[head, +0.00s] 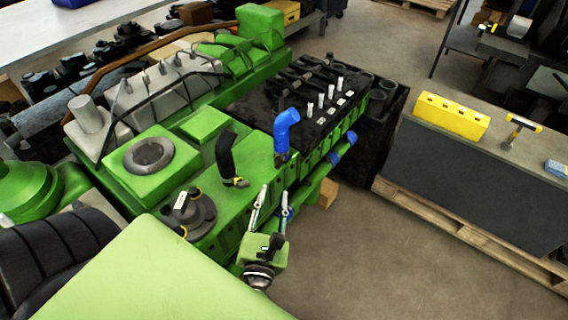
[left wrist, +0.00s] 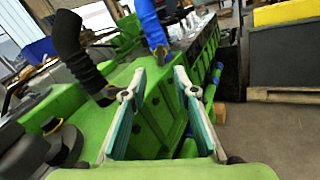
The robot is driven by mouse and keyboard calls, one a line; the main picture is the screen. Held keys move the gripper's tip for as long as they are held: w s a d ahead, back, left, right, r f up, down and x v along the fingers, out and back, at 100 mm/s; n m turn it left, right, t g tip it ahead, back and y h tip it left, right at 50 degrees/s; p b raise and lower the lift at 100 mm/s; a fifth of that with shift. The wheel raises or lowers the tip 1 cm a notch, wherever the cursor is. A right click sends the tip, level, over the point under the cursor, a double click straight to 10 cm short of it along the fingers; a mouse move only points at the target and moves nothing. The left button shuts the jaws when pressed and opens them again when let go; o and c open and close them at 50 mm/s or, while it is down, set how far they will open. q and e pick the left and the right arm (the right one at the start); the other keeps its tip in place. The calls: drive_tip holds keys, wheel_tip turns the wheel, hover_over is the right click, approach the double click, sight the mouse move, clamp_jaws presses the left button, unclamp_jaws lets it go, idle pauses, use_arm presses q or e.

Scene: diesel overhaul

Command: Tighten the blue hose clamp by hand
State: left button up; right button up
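A blue elbow hose (head: 286,128) stands upright on the green engine (head: 203,123), beside the black top cover. At its lower end is a small dark band or fitting (head: 280,160); I cannot tell for sure if it is the blue hose clamp. The blue hose (left wrist: 149,22) and its lower end also show at the top of the left wrist view. My left gripper (head: 274,190) is in front of and below the hose, apart from it. Its two fingers (left wrist: 160,92) are spread, with only the engine side showing between them. My right gripper is out of view.
A black hose (head: 225,153) with a yellow-marked clamp stands left of the blue one. A round dark fitting (head: 190,213) sits nearer on the engine. A grey bench (head: 470,170) with a yellow block (head: 450,116) stands right, on a pallet.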

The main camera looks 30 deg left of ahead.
sight(279, 163)
use_arm(q)
drive_tip(key=p+x, duration=0.1)
drive_tip(key=x, duration=1)
clamp_jaws()
